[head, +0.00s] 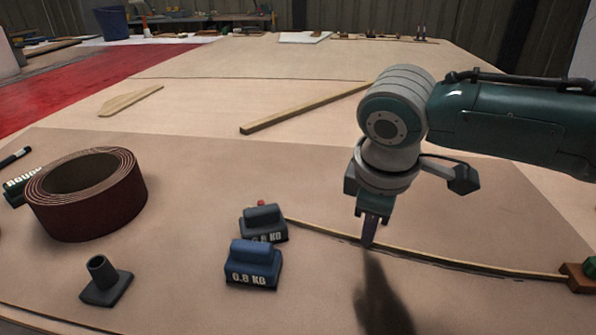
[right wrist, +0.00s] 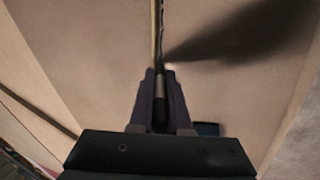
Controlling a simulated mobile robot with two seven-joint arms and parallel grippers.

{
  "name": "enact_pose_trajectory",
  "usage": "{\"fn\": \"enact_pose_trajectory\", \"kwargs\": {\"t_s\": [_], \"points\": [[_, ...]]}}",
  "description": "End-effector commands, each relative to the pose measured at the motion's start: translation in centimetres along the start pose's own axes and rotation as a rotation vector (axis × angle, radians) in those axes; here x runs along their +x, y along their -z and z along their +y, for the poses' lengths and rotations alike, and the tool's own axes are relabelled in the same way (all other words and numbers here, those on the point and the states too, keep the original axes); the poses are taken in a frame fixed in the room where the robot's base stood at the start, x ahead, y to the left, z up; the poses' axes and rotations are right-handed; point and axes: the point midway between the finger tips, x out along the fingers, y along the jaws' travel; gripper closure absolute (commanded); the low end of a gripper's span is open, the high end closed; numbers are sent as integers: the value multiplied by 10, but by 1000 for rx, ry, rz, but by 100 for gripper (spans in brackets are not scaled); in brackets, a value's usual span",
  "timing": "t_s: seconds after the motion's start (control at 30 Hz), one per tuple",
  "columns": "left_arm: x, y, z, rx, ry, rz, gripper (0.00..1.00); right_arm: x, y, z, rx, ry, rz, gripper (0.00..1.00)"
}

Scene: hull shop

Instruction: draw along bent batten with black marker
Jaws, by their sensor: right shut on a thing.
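A thin, pale bent batten (head: 450,258) lies on the brown sheet, curving from the dark weights to a brown block at the right edge. My right gripper (head: 369,238) points down at the batten's near side, left of its middle. In the right wrist view its fingers (right wrist: 161,88) are shut on a dark marker (right wrist: 160,112) with a grey band. The marker tip is at or very near the sheet, beside the batten (right wrist: 153,35); exact contact is unclear. A dark line (right wrist: 162,30) runs close along the batten there. My left gripper is not in view.
Two weights, one blue (head: 253,270) and one darker (head: 263,225), stand near the batten's left end. The brown block (head: 580,280) is at its right end. A dark holder (head: 105,283) and a large dark red roll (head: 90,210) stand left. A wooden strip (head: 300,108) lies behind.

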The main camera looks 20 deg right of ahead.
Motion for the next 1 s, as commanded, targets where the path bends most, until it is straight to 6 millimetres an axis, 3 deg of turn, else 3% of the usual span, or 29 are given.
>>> {"fn": "enact_pose_trajectory", "kwargs": {"t_s": [0.8,1.0], "points": [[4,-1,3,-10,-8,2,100,0,17,-2,-1,1,1,100],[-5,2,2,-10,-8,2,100,-8,17,1,-1,1,1,100]]}}
